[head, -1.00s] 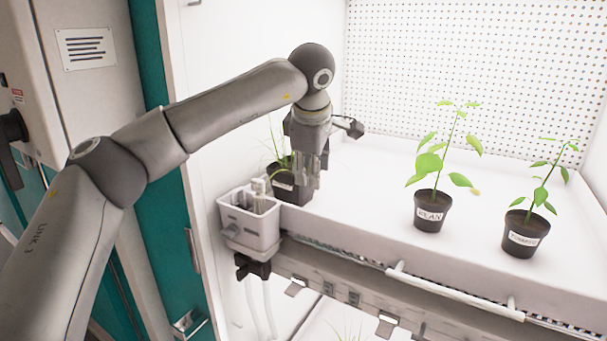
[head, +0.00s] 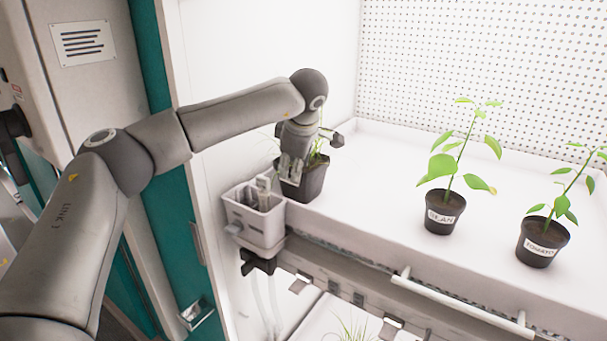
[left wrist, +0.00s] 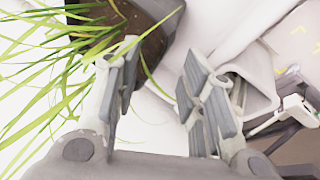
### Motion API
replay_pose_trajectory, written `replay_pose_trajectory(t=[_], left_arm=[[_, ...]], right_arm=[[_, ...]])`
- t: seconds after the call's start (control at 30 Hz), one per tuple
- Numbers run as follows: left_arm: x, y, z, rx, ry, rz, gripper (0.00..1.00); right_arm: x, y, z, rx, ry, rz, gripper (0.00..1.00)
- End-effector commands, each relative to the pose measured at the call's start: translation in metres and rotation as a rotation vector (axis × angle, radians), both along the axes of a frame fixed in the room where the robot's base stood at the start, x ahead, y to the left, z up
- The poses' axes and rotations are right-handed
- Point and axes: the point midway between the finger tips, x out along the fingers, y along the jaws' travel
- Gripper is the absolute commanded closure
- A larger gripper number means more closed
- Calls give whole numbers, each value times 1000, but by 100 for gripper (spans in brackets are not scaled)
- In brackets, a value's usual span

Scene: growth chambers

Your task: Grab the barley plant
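The grassy plant, which fits barley, stands in a dark pot (head: 314,184) at the left end of the white shelf. My left gripper (head: 291,170) is in front of the pot's left part in the head view and hides some of the pot and leaves. In the left wrist view the two fingers of my left gripper (left wrist: 160,55) are apart with nothing between them. The dark pot (left wrist: 155,45) is just beyond the left finger's tip, and thin green leaves (left wrist: 45,65) spread at the left. I cannot tell whether a finger touches the pot. My right gripper is not in view.
A grey caddy (head: 253,220) with small items hangs at the shelf's front edge, close to the gripper. A bean pot (head: 443,213) and a tomato pot (head: 541,242) stand to the right. The shelf (head: 385,170) is clear between.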

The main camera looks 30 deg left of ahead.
Motion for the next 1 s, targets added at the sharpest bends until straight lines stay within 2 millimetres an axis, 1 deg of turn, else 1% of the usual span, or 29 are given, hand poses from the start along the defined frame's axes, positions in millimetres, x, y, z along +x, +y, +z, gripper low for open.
replay_pose_trajectory(t=[0.03,0.13,0.23,0.33,0.37,0.5,0.63,1.0], left_arm=[[2,2,-3,-1,2,1,63],[4,4,-8,-1,0,0,63],[4,4,-9,-1,-1,0,63],[4,4,-9,-1,-1,0,63],[4,4,-9,-1,-1,-1,65],[4,3,-9,-1,-1,-1,83],[4,3,-9,-1,0,0,100],[4,3,-10,-1,1,0,100]], right_arm=[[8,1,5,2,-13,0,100],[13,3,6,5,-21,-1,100],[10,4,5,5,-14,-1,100],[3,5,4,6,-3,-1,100],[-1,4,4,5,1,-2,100],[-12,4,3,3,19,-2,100],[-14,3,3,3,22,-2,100],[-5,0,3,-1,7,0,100]])
